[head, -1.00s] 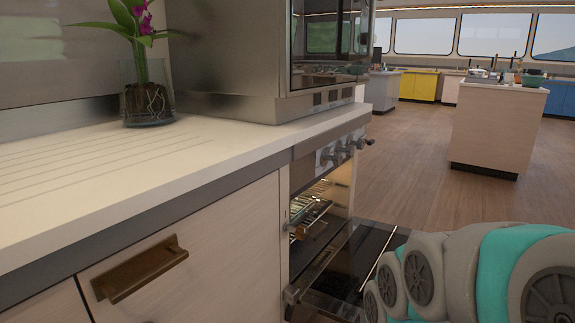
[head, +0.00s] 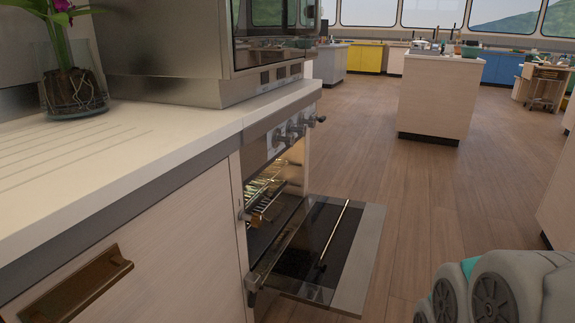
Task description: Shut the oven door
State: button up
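The oven door (head: 357,262) hangs wide open, folded down and roughly level, sticking out from the oven front into the aisle. A long thin handle bar (head: 335,235) shows along it. The lit oven cavity (head: 292,165) with wire racks (head: 263,193) is visible behind the door. Control knobs (head: 297,129) line the front above the opening. My arm shows at the bottom right, to the right of the door and apart from it in the picture. My gripper is not in view.
A white counter (head: 120,160) with a drawer and brown handle (head: 75,285) runs along the left. A glass vase (head: 75,85) with an orchid stands on it. A wooden island (head: 437,100) stands farther back. The wooden floor (head: 420,200) right of the door is clear.

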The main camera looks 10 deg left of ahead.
aim_at(329, 244)
jog(key=i+l+z, duration=0.25)
jog(key=i+z, duration=0.2)
jog(key=i+l+z, duration=0.1)
jog(key=i+z, duration=0.4)
jog(key=i, duration=2.15)
jog(key=i+u, duration=0.15)
jog(key=i, duration=0.4)
jog(key=i+l+u, duration=0.15)
jog(key=i, duration=0.45)
jog(key=i+l+u, duration=0.15)
jog(key=i, duration=0.4)
jog(key=l+u, duration=0.1)
jog(key=u, duration=3.85)
